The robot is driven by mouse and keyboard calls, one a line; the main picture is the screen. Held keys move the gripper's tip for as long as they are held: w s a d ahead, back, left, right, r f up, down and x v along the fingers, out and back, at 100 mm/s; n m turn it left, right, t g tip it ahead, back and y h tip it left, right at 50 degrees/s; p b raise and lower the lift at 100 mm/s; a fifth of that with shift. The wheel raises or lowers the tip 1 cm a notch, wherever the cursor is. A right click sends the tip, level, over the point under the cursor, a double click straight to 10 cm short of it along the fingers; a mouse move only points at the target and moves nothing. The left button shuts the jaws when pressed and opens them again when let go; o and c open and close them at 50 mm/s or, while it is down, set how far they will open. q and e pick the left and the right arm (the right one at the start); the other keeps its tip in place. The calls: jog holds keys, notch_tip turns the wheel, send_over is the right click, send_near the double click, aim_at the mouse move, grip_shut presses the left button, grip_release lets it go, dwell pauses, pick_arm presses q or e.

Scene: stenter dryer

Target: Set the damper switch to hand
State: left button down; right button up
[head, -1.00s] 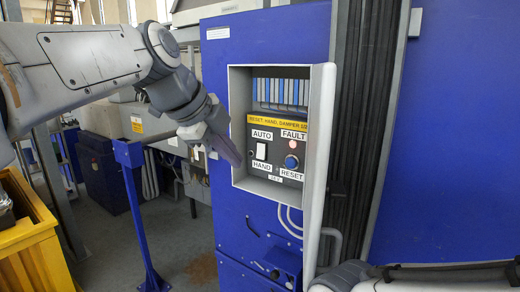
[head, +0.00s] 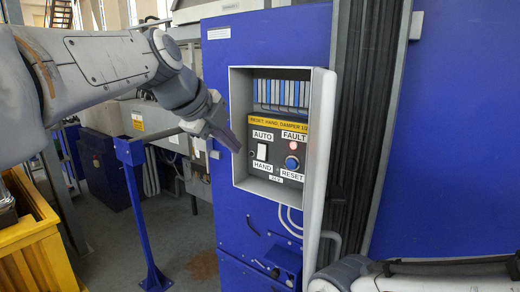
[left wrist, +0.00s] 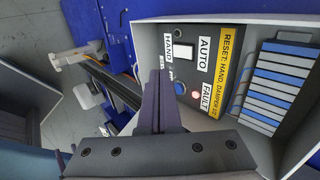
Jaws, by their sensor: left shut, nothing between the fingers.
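The damper switch (head: 262,151) is a white rocker on a dark panel (head: 276,140) inside an open grey box. AUTO is labelled above it and HAND below it. Which end is pressed in is too small to tell. The switch also shows in the left wrist view (left wrist: 183,48), beyond the fingertips. My left gripper (head: 236,146) is shut and empty, at the left edge of the box opening, left of the switch and apart from it. Its closed fingers (left wrist: 157,78) point toward the panel in the left wrist view. My right gripper is not in view.
A red FAULT lamp (head: 293,145) glows above the blue RESET button (head: 291,162), just right of the switch. The box's raised grey rim (head: 320,150) surrounds the panel. A blue post (head: 140,205) and yellow bin (head: 35,240) stand at left.

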aim_at(261, 160)
pick_arm(q)
jog(key=w+d+f+p, duration=0.1)
jog(key=w, duration=0.1)
jog(key=w+d+f+p, duration=0.1)
jog(key=w+f+p, duration=0.1)
jog(key=w+d+f+p, duration=0.1)
jog(key=w, duration=0.1)
jog(key=shift+w+d+f, duration=0.15)
jog(key=shift+w+d, duration=0.1)
jog(key=shift+d, duration=0.1)
jog(key=shift+w+d+f, duration=0.1)
jog(key=shift+w, duration=0.05)
